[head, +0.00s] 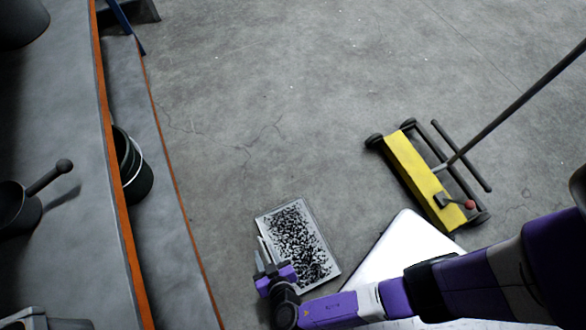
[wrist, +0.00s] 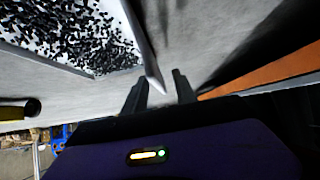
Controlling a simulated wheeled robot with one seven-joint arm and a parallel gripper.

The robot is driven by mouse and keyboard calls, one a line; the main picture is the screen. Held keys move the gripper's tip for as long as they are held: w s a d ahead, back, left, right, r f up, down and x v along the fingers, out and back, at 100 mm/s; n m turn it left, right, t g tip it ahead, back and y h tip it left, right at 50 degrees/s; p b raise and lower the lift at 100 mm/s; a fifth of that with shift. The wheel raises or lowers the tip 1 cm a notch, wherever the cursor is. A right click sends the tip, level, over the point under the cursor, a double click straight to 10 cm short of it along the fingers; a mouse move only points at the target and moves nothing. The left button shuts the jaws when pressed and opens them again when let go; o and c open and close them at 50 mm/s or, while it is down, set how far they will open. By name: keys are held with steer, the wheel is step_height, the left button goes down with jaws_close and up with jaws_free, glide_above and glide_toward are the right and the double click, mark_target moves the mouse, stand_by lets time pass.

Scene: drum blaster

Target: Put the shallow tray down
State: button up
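The shallow tray (head: 329,250) is a grey rectangular tray with a low rim, filled with many small black pieces. In the head view it is at lower centre over the concrete floor; I cannot tell whether it rests on the floor. My gripper (head: 264,250) is at its left long edge. In the wrist view the tray (wrist: 131,20) fills the upper left, and its pale rim tapers to a point between my two fingers (wrist: 160,90). The fingers stand apart with gaps visible beside the rim, so my gripper looks open around it.
A yellow wheeled sweeper (head: 420,180) with a long handle stands at right. A white surface (head: 400,250) lies right of the tray. A grey ledge with an orange edge (head: 118,190) runs along the left, with a dark bucket (head: 133,170). Floor beyond the tray is clear.

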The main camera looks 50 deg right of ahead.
jaws_close()
steer(key=shift+r, duration=0.1)
stand_by(1.2)
